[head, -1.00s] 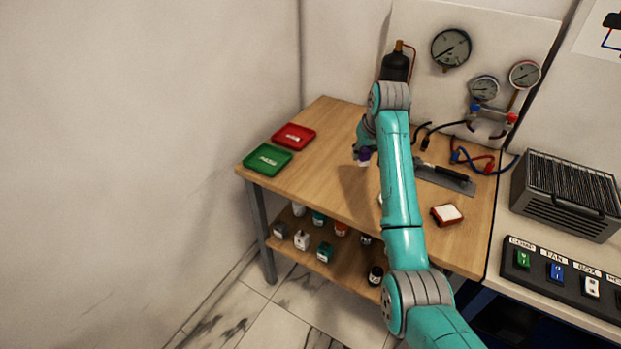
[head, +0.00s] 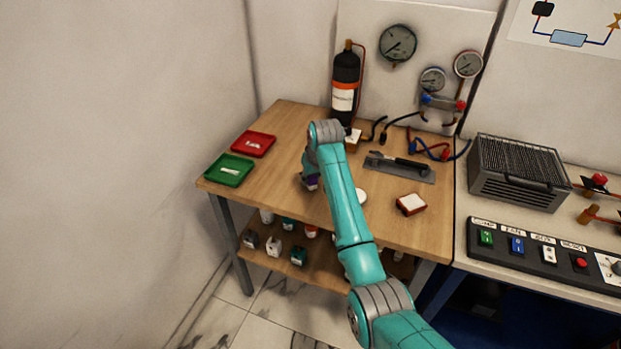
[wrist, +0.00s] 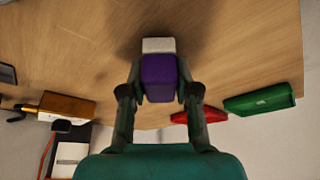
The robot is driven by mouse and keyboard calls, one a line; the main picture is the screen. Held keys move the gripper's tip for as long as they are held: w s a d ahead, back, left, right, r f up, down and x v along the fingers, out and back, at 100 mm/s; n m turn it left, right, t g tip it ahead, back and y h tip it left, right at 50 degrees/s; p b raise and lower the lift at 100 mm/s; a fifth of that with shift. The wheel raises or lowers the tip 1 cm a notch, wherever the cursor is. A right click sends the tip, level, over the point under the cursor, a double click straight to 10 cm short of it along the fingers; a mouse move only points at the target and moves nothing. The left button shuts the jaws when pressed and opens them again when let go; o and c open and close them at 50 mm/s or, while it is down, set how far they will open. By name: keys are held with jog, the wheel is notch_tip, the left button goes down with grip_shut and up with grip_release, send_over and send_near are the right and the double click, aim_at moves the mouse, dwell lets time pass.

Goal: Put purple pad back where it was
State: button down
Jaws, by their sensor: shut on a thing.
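The purple pad (wrist: 159,78) is a small block with a purple body and a whitish end, seen in the wrist view. My gripper (wrist: 160,92) is shut on it, one finger on each side. In the head view the purple pad (head: 311,182) shows as a small purple patch under my wrist, above the left-middle part of the wooden table (head: 270,190). My gripper (head: 310,178) is mostly hidden there behind my own arm. A shadow lies on the wood by the pad. I cannot tell how far it is above the wood.
A red tray (head: 253,144) and a green tray (head: 229,170) lie at the table's left. A dark bottle (head: 345,85) stands at the back. A red-and-white pad (head: 410,204) and a grey plate with a black-handled tool (head: 400,166) are at right.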

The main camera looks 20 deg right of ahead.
jog(key=shift+f, duration=0.35)
jog(key=c, duration=0.8)
grip_release()
jog(key=shift+c, duration=0.2)
jog(key=shift+r, duration=0.1)
jog(key=v, duration=1.2)
jog(key=shift+r, duration=0.1)
